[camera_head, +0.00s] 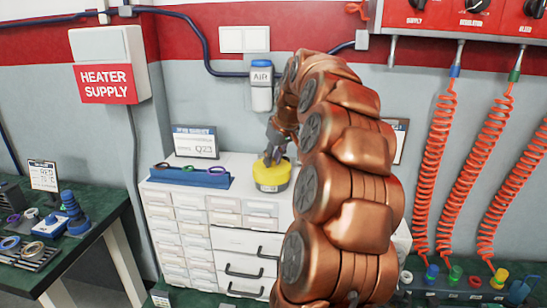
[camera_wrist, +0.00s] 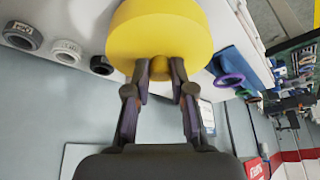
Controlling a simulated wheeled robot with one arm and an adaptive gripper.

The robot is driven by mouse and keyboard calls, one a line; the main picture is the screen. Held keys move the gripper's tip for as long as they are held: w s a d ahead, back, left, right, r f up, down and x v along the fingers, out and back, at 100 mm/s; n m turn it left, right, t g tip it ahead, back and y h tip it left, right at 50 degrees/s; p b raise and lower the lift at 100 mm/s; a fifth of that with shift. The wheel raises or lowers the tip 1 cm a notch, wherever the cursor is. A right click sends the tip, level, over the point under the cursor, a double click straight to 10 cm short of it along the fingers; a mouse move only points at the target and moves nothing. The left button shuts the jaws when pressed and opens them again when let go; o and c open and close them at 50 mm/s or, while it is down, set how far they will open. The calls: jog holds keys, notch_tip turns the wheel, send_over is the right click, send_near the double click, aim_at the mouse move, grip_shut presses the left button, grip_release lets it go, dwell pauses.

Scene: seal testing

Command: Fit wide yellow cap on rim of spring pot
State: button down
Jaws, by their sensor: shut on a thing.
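The wide yellow cap (camera_head: 271,173) is at the top of the white drawer cabinet, right of the blue rack. A band with a pale label shows at its lower side; I cannot tell whether this is part of the cap or a pot under it. My gripper (camera_head: 273,158) is above the cap, pointing down, shut on its knob. In the wrist view, the fingertips (camera_wrist: 160,72) pinch the small yellow knob below the broad yellow disc (camera_wrist: 160,30). I cannot make out the spring pot or its rim for sure; my arm hides part of the cabinet top.
The blue rack (camera_head: 190,178) with dark and purple rings stands left of the cap, before a sign (camera_head: 195,142). Several labelled round items (camera_wrist: 66,51) line the wrist view's upper left. An air bottle (camera_head: 261,88) hangs behind. Orange coiled hoses (camera_head: 440,150) hang at right.

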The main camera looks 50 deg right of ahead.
jog(key=shift+f, duration=0.35)
jog(key=c, duration=0.9)
grip_release()
jog(key=shift+r+p, duration=1.1)
jog(key=shift+r, duration=2.4)
